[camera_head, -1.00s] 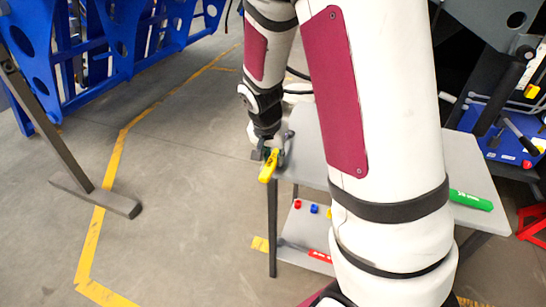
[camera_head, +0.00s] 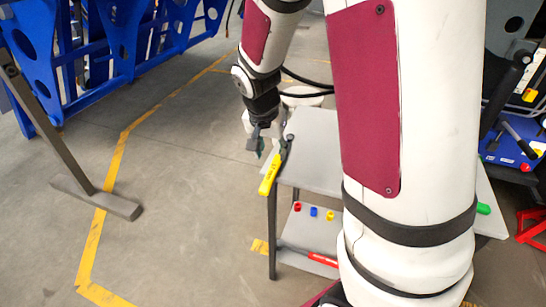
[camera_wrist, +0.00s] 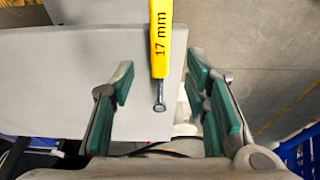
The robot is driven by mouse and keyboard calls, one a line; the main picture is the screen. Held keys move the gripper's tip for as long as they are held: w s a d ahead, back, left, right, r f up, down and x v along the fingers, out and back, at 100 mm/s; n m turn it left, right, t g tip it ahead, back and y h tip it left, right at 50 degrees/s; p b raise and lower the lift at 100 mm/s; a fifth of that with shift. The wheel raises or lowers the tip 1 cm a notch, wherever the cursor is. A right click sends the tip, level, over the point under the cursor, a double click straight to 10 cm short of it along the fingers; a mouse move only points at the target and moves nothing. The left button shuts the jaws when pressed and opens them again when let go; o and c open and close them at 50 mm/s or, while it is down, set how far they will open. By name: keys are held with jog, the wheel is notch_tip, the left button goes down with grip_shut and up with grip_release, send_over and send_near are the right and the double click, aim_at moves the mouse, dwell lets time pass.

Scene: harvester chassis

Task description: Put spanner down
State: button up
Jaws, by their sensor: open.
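The spanner has a yellow handle (camera_head: 269,175) and a dark head, and lies at the left edge of the grey table top (camera_head: 316,150). In the head view its handle seems to reach over that edge. In the wrist view the yellow handle (camera_wrist: 161,40), marked "17 mm", points up the picture, with a dark metal end below it. My gripper (camera_head: 260,146) is beside the spanner, up and left of it in the head view. In the wrist view my gripper (camera_wrist: 165,97) is open, its green-padded fingers on either side of the spanner and apart from it.
A lower shelf holds small red, blue (camera_head: 314,212) and yellow pieces and a red-handled tool (camera_head: 323,259). A green object (camera_head: 483,209) shows at the table's right. A blue frame (camera_head: 100,55) stands at left.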

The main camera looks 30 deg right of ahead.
jog(key=s+a+r+n+y, duration=0.1)
jog(key=s+a+r+n, duration=0.15)
jog(key=s+r, duration=0.45)
jog(key=s+a+r+n+y, duration=0.1)
jog(key=s+a+r+n, duration=0.1)
jog(key=s+a+r, duration=0.35)
jog(key=s+a+r+n, duration=0.1)
jog(key=s+n, duration=0.2)
jog(key=s, duration=0.4)
jog(key=s+a+r+n, duration=0.1)
jog(key=s+r+n, duration=0.1)
jog(key=s, duration=0.6)
jog(key=shift+a+n+y+p, duration=0.3)
jog(key=shift+a+n+p, duration=0.1)
jog(key=shift+n+p, duration=0.05)
jog(key=shift+r, duration=0.1)
notch_tip(320, 180, up, 11)
jog(key=t+p, duration=0.2)
jog(key=p, duration=0.7)
jog(key=shift+d, duration=0.15)
jog(key=shift+w, duration=0.1)
